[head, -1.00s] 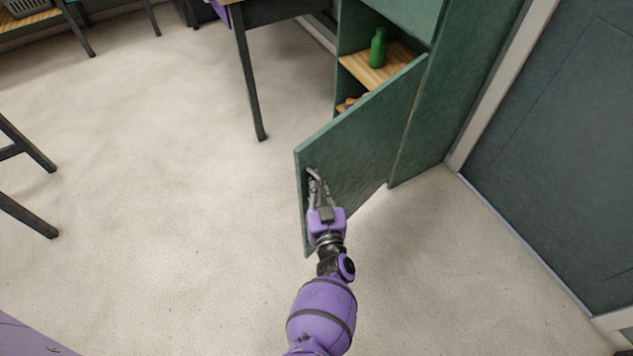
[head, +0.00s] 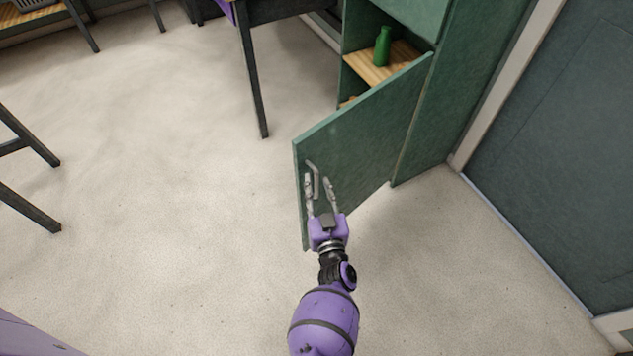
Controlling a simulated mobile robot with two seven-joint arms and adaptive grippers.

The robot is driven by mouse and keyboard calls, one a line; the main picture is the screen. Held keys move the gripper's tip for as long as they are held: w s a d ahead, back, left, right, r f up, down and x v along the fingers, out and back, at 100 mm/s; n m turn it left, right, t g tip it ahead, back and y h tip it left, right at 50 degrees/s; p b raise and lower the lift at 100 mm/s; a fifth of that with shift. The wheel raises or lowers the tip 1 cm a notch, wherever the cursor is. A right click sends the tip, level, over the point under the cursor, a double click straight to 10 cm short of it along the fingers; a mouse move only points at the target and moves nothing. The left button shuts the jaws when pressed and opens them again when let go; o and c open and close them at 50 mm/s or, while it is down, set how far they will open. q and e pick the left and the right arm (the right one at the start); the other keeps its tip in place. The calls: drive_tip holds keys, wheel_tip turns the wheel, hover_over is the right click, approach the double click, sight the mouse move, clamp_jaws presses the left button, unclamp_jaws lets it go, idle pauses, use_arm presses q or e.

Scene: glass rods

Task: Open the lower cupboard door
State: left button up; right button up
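The green lower cupboard door (head: 365,140) stands swung wide open, its free edge toward the left. A metal bar handle (head: 314,179) sits near that free edge. My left gripper (head: 319,184) is open, with its two fingers spread on either side of the handle; I cannot tell whether they touch it. The green cupboard (head: 448,95) shows its opening behind the door, with a wooden shelf (head: 362,66) inside. My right gripper is not in view.
A green bottle (head: 382,46) stands on the shelf. A dark table leg (head: 252,85) is left of the cupboard. Dark chair legs (head: 28,210) stand at the far left. A grey door (head: 575,150) is at the right. The pale floor between is clear.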

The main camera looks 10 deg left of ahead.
use_arm(q)
drive_tip(key=v, duration=0.5)
drive_tip(key=shift+s, duration=0.25)
